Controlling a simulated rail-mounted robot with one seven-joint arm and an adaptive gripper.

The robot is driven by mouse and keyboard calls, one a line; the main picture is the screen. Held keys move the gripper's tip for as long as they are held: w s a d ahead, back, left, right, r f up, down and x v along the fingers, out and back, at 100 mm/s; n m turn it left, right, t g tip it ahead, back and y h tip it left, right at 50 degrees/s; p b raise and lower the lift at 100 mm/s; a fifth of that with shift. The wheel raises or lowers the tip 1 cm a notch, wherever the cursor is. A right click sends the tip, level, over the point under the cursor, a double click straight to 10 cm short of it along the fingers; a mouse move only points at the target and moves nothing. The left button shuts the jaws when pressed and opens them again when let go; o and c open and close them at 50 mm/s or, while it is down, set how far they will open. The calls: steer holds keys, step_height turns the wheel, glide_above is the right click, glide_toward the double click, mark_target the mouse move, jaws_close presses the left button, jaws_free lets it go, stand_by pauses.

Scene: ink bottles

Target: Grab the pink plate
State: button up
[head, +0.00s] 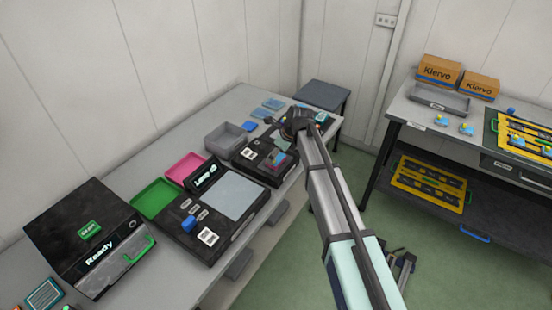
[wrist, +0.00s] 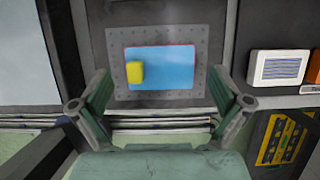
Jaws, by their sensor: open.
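A bright pink flat plate or tray (head: 185,167) lies on the long bench in the head view, between a green tray and a grey bin. My gripper (head: 296,124) is farther right over the bench, apart from that pink piece. In the wrist view my gripper (wrist: 158,76) is open, with one finger on each side. Between and beyond the fingers is a blue plate (wrist: 172,68) with a thin pinkish edge and a yellow block (wrist: 135,72) on it. It lies on a grey perforated surface (wrist: 200,38). I cannot tell whether the fingers touch anything.
A green tray (head: 153,197), a grey bin (head: 229,138) and a dark device with a light panel (head: 232,195) stand on the bench. A black "Ready" box (head: 75,235) is at the left. Another table (head: 405,108) with cartons stands at the right, across open floor.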

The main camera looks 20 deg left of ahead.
steer(key=shift+x, duration=0.9)
steer(key=shift+r, duration=0.1)
steer(key=c, duration=1)
